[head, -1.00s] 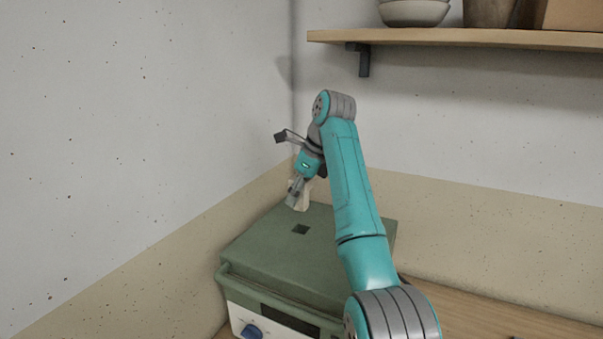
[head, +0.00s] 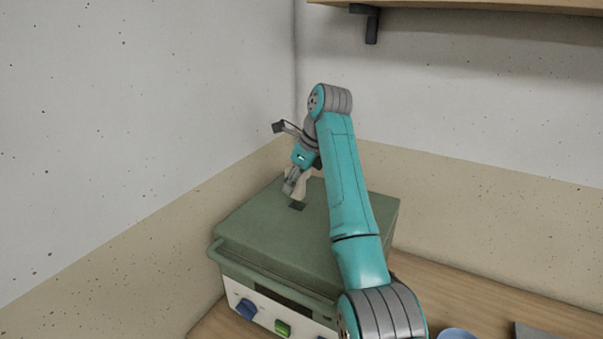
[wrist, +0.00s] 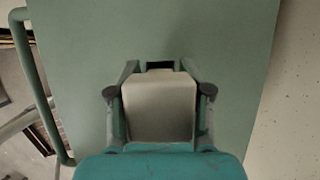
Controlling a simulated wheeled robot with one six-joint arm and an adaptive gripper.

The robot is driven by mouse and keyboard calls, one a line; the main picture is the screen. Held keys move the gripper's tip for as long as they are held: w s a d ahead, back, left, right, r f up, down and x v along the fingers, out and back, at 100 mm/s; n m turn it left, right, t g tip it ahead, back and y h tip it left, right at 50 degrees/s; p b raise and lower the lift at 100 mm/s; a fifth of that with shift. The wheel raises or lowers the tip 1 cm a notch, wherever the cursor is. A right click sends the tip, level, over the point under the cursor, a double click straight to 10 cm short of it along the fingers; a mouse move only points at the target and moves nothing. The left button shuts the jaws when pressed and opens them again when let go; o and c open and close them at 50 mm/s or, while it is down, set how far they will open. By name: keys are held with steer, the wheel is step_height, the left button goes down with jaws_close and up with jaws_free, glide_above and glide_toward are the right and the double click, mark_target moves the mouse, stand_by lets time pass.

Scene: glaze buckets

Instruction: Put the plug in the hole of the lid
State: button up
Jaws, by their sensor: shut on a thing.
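My gripper (head: 293,190) is shut on the plug, a pale beige block (wrist: 158,108) that sits between both fingers in the wrist view. In the head view the plug (head: 303,184) is partly hidden by the fingers. The lid (head: 255,226) is the flat green top of a box-shaped unit. Its square dark hole (head: 298,206) lies just below the gripper tips. In the wrist view a dark strip of the hole (wrist: 159,66) shows just past the plug's far end. The plug hides the rest, and I cannot tell whether its tip touches the lid.
The green unit has a front handle bar (head: 262,268) and a white panel with a blue knob (head: 246,309) and a green knob (head: 283,328). Walls stand close behind and left. A shelf (head: 480,6) hangs above right. A blue round item (head: 457,334) is on the wooden counter (head: 440,292).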

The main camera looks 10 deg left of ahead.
mark_target(295, 195)
steer(key=shift+f, duration=0.5)
steer(key=shift+r, duration=0.1)
steer(key=shift+f, duration=1.7)
stand_by(0.4)
steer(key=o, duration=1.3)
steer(key=shift+o, duration=0.3)
steer(key=shift+o, duration=0.9)
steer(key=shift+r, duration=0.1)
